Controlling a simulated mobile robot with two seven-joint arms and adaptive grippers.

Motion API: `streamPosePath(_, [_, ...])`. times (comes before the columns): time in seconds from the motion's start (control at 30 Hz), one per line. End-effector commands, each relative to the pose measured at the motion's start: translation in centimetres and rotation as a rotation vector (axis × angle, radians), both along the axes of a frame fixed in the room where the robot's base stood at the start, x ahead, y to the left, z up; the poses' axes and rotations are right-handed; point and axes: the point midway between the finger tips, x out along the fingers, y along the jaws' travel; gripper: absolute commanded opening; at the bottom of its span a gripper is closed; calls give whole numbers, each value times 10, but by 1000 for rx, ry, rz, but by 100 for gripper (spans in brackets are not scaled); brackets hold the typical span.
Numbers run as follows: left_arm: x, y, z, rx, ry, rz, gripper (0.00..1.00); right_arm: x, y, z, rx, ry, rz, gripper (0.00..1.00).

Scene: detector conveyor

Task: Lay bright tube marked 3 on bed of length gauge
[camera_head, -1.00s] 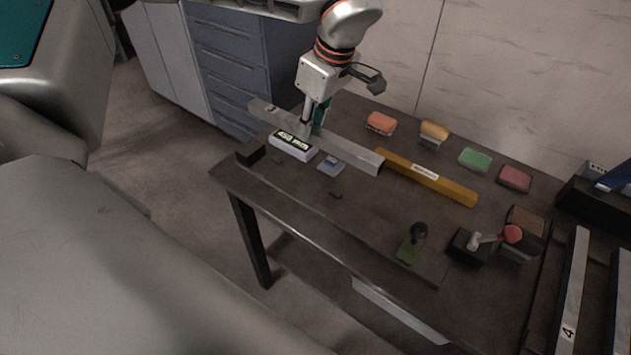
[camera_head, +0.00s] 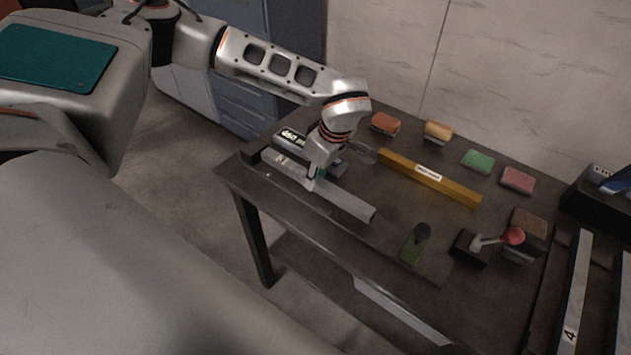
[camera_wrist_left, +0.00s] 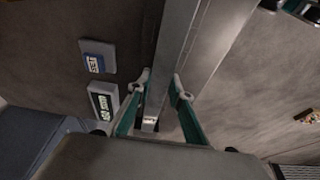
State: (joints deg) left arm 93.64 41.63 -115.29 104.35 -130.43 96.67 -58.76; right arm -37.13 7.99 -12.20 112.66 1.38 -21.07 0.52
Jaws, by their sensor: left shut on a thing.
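My left gripper (camera_head: 313,181) is shut on the bright square tube (camera_head: 348,203), near its middle. The tube lies level along the left front part of the dark table, in line with the gauge's black end block (camera_head: 249,156). Its left end is close to that block; I cannot tell whether they touch or whether the tube rests fully on the bed. The gauge's readout (camera_head: 291,137) is behind the tube. In the left wrist view the tube (camera_wrist_left: 207,45) runs between the two fingers (camera_wrist_left: 162,90). My right gripper is not in view.
A yellow bar (camera_head: 400,174) lies behind and right of the tube. Another tube marked 4 (camera_head: 575,290) lies at the right. A blue-labelled box (camera_wrist_left: 97,58) shows beside the readout.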

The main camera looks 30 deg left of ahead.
Motion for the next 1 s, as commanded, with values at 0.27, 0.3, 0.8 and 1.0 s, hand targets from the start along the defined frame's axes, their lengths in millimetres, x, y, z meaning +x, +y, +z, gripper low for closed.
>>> streamPosePath(0.27, [1,0,-21,0,-3,-1,0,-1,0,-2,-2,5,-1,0])
streamPosePath(0.3, [1,0,-21,0,-3,-1,0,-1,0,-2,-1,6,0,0])
streamPosePath(0.8, [0,0,-24,1,0,-1,37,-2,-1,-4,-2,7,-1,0])
streamPosePath(1.0, [0,0,-20,0,-1,-1,37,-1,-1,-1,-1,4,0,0])
